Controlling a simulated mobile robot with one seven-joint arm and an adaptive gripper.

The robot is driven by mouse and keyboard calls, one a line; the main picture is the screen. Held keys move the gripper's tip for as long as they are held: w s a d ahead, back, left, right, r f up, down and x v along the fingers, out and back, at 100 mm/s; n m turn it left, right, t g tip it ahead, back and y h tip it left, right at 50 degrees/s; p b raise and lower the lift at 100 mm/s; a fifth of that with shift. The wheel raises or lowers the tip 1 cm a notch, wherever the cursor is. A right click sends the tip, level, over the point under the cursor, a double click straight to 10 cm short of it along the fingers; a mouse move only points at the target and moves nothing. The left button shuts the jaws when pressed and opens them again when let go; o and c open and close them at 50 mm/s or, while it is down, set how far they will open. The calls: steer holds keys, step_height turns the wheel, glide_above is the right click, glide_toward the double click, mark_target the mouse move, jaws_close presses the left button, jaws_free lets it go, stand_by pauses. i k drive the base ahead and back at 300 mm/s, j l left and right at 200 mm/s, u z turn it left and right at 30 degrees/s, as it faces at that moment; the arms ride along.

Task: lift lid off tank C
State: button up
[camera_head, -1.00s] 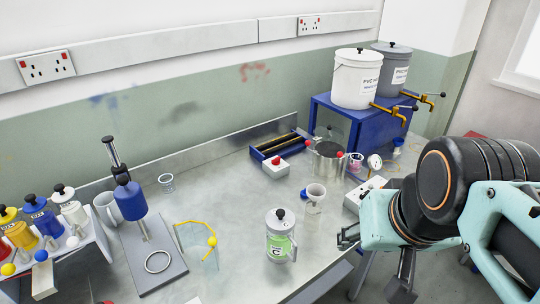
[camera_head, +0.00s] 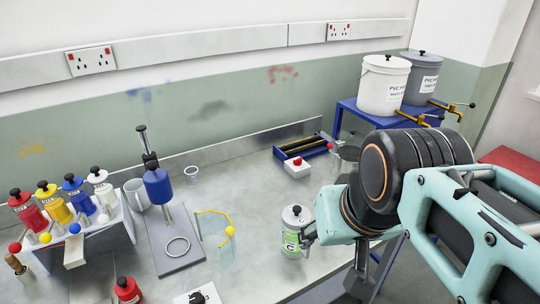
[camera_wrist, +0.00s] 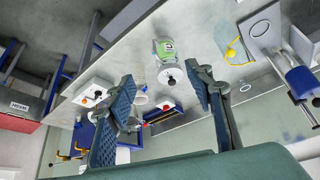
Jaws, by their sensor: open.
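Tank C (camera_head: 291,240) is a small clear jar with a green label marked C, standing upright near the front edge of the bench. Its grey lid (camera_head: 297,216) with a black knob (camera_head: 297,209) sits on top. My gripper (camera_head: 334,260) is open and empty, just right of the tank; one finger overlaps the tank's right side in the picture, and I cannot tell whether they touch. In the wrist view, the tank (camera_wrist: 165,48) appears upside down beyond the two spread fingers, its lid (camera_wrist: 170,74) showing between their tips.
Large PVC buckets (camera_head: 383,85) stand on a blue stand at back right. My arm hides the bench's right part.

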mark_target(295, 215)
steer(key=i+l+u, duration=0.1)
steer(key=l, duration=0.25)
steer(key=i+l, duration=0.25)
steer(key=i+l+u, duration=0.15)
steer(key=l, duration=0.25)
steer(key=i+l+u, duration=0.1)
steer(key=l, duration=0.25)
steer(key=i+u, duration=0.15)
steer(key=l+z, duration=0.15)
steer(key=k+j, duration=0.05)
